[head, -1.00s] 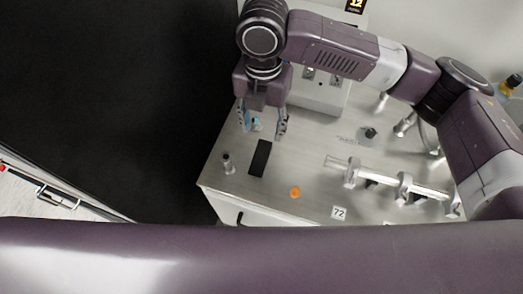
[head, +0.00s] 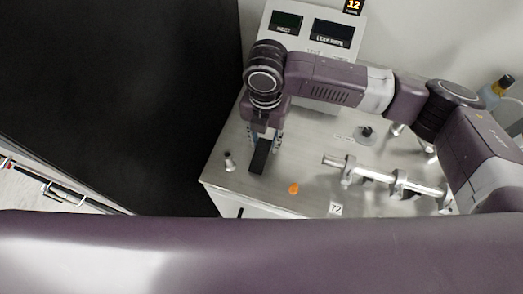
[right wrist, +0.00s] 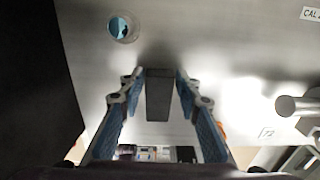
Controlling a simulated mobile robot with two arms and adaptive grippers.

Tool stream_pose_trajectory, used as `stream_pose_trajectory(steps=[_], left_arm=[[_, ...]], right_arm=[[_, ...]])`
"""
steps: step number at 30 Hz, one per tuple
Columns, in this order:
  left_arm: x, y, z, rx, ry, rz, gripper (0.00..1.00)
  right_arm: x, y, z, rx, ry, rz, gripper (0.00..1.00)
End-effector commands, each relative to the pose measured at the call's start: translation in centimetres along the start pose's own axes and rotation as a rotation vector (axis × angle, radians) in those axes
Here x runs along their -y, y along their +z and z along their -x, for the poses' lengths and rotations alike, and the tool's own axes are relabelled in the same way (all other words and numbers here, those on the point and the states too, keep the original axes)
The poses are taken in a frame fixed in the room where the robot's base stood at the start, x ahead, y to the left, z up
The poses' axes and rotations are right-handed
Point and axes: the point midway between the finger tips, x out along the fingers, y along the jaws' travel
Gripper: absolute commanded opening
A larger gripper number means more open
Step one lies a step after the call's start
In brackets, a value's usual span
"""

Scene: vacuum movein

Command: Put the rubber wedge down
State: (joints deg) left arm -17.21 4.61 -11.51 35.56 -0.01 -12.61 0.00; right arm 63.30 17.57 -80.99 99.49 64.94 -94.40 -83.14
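The rubber wedge (head: 261,157) is a dark, narrow block at the left part of the grey worktop. It also shows in the right wrist view (right wrist: 158,98), between the fingers. My right gripper (head: 265,146) reaches down from behind to the wedge's far end. In the right wrist view the blue-padded fingers (right wrist: 160,76) lie close against both sides of the wedge, near its far end. It appears to rest on the worktop, though its underside is hidden. My left gripper is not in view.
A gauge box (head: 312,32) stands at the back.

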Motion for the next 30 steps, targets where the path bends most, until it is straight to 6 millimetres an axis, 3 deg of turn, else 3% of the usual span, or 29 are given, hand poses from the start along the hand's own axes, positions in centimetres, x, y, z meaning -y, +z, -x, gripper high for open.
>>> stream_pose_trajectory(steps=[8, 20, 25, 30], left_arm=[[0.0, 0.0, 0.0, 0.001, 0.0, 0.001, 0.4], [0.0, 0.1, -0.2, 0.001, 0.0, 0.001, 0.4], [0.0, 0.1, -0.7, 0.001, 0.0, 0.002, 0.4], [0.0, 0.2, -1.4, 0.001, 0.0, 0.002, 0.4]], right_arm=[[0.0, 0.0, 0.1, 0.0, 0.0, 0.0, 0.0], [-0.1, 0.0, 1.0, 0.0, 0.001, 0.0, 0.0], [-0.1, 0.1, 3.3, 0.003, 0.004, 0.002, 0.0], [-0.2, 0.1, 7.3, 0.004, 0.005, 0.001, 0.0]])
